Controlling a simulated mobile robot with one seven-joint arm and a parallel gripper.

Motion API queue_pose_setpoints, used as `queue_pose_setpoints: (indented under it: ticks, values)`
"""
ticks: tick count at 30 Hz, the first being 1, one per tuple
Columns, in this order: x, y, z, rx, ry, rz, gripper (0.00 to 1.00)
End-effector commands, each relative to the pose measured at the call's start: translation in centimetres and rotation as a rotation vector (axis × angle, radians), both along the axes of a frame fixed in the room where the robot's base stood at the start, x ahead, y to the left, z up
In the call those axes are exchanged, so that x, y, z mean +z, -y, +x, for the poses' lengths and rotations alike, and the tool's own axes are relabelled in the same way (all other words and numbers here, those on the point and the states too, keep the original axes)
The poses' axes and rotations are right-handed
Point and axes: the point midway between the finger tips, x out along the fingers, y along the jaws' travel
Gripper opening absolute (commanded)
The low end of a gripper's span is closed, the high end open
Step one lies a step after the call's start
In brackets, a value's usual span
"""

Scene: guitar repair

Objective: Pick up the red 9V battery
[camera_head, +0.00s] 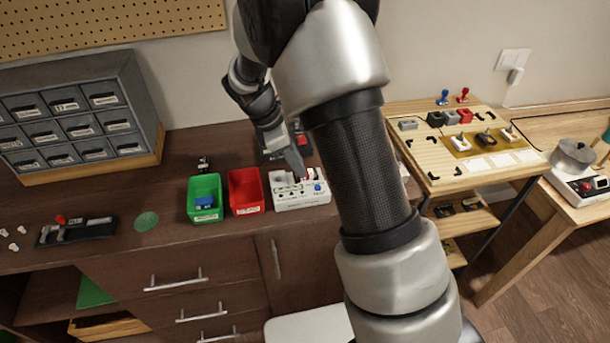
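My gripper (298,170) is low over the white box (302,201) with knobs and a blue button, on the dark bench. Its fingers are small and partly hidden by the arm, so I cannot tell whether they are open or shut. A small reddish patch shows near the fingertips; I cannot tell what it is. More red shows on the black item (273,154) behind the white box.
A red bin (246,208) and a green bin (205,216) holding a blue item stand left of the white box. A grey drawer cabinet (140,105) stands at the back left.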

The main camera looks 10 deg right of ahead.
Motion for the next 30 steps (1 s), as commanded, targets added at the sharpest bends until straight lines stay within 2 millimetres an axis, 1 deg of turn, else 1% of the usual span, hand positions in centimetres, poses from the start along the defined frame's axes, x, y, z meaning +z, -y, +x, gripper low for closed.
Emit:
queue_pose_setpoints:
  ticks: [1,4,7,12,13,15,17,22,26,29,30]
  values:
    - [-0.9,0.4,0.0,-0.001,-0.002,-0.001,0.25]
    - [-1.8,0.8,0.0,0.000,0.000,0.000,0.25]
    - [-2.1,0.9,0.0,0.000,0.001,0.000,0.25]
    - [-2.1,0.9,0.0,0.000,0.001,0.000,0.25]
    - [-2.1,0.9,0.0,0.000,0.001,0.000,0.24]
    - [-2.1,0.9,0.0,0.000,0.001,0.000,0.12]
    - [-2.1,0.9,0.0,0.000,0.001,0.000,0.02]
    - [-2.1,0.9,0.0,0.000,0.001,0.000,0.00]
    - [-1.8,0.9,0.1,0.000,0.002,0.000,0.00]
    - [-0.6,0.9,0.1,0.000,0.004,0.001,0.00]
    - [0.2,0.9,0.1,-0.001,0.005,0.001,0.00]
